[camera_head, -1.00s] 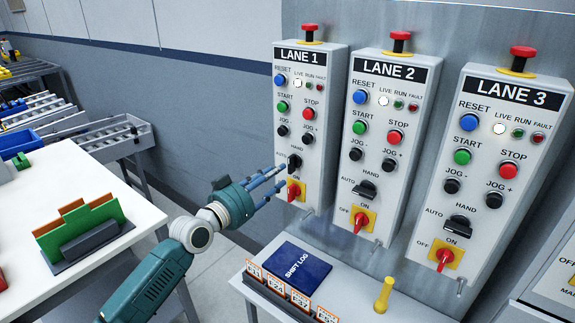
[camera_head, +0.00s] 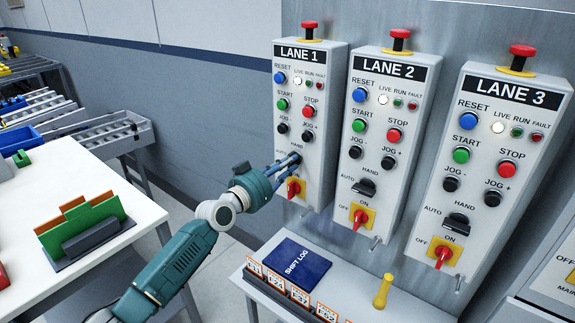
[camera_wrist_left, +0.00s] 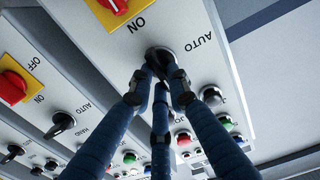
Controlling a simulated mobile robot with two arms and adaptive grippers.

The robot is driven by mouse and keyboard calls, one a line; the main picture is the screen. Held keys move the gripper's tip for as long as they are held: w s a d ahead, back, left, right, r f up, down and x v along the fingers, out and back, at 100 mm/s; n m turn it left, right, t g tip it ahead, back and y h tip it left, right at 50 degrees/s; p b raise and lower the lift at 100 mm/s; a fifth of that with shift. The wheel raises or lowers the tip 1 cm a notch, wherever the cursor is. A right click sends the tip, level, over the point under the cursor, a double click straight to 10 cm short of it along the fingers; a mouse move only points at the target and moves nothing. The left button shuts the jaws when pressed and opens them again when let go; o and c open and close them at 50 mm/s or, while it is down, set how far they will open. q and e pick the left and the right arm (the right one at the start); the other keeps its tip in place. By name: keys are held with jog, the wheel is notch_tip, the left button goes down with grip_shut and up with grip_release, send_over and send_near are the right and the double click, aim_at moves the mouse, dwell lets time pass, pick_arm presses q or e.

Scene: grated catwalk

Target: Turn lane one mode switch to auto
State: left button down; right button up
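The lane 1 panel (camera_head: 313,130) is the leftmost of three grey control boxes. Its mode switch sits low on the panel, between the jog buttons and the red-and-yellow on/off switch (camera_head: 294,189). My left gripper (camera_head: 297,159) has its blue fingers at that mode switch and covers it in the head view. In the left wrist view the three fingers converge around the dark mode switch (camera_wrist_left: 160,52), close to the AUTO label, and look shut on it. Which way its handle points is hidden by the fingers. My right gripper is in neither view.
The lane 2 panel (camera_head: 388,150) and lane 3 panel (camera_head: 505,170) stand to the right with similar switches. Below, a small table holds a blue shift log (camera_head: 296,258), number cards and a yellow peg (camera_head: 383,291). A white table (camera_head: 130,228) is at left.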

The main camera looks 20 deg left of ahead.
pick_arm(q)
jog(key=shift+n, duration=0.3)
jog(key=shift+w+a+n+p, duration=0.1)
jog(key=shift+a+n+p, duration=0.05)
jog(key=shift+n, duration=2.7)
jog(key=shift+w+a+n+p, duration=0.1)
jog(key=shift+a+n+p, duration=0.1)
jog(key=shift+n, duration=2.7)
jog(key=shift+a+n+p, duration=0.1)
jog(key=shift+a+n, duration=0.05)
jog(key=shift+n, duration=2.7)
jog(key=shift+f, duration=0.1)
jog(key=c, duration=1.7)
grip_release()
jog(key=shift+o, duration=0.2)
